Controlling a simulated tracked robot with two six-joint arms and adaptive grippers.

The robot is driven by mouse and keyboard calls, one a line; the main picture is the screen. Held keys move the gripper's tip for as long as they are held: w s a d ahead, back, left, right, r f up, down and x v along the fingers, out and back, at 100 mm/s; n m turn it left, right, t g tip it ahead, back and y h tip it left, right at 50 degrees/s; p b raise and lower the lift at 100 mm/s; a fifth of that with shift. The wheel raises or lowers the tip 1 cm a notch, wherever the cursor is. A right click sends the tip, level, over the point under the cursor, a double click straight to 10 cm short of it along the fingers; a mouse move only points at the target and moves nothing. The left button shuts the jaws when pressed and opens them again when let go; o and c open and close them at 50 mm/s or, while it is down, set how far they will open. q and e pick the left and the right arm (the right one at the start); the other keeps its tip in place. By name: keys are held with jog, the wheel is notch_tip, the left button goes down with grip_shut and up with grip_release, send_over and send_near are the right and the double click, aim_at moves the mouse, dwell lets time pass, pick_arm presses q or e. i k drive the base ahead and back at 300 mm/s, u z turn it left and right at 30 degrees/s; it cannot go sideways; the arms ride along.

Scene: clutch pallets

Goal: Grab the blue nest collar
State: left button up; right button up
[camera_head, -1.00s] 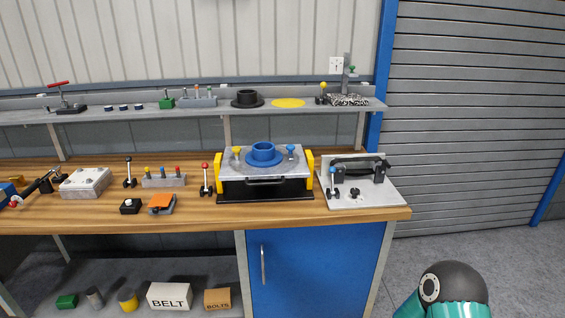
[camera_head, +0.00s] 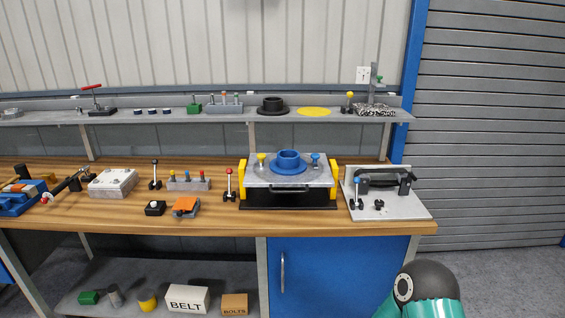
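The blue nest collar (camera_head: 289,162) is a flanged blue ring. It sits on the grey top plate of a fixture (camera_head: 258,174) with yellow side blocks and a black base, on the wooden bench. A yellow knob (camera_head: 262,158) stands left of the collar and a blue knob (camera_head: 315,158) stands right of it. Neither of my grippers shows. Only a dark rounded joint with a teal link of my own arm shows at the lower right, well away from the collar.
The wooden bench (camera_head: 225,217) holds a grey plate with a black handle (camera_head: 402,207) on the right and a red-knobbed lever (camera_head: 229,186) left of the fixture. A shelf above holds a black flanged ring (camera_head: 272,106) and a yellow disc (camera_head: 314,112). A blue cabinet (camera_head: 335,265) stands below.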

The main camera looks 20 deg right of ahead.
aim_at(281, 165)
jog(key=i, duration=0.9)
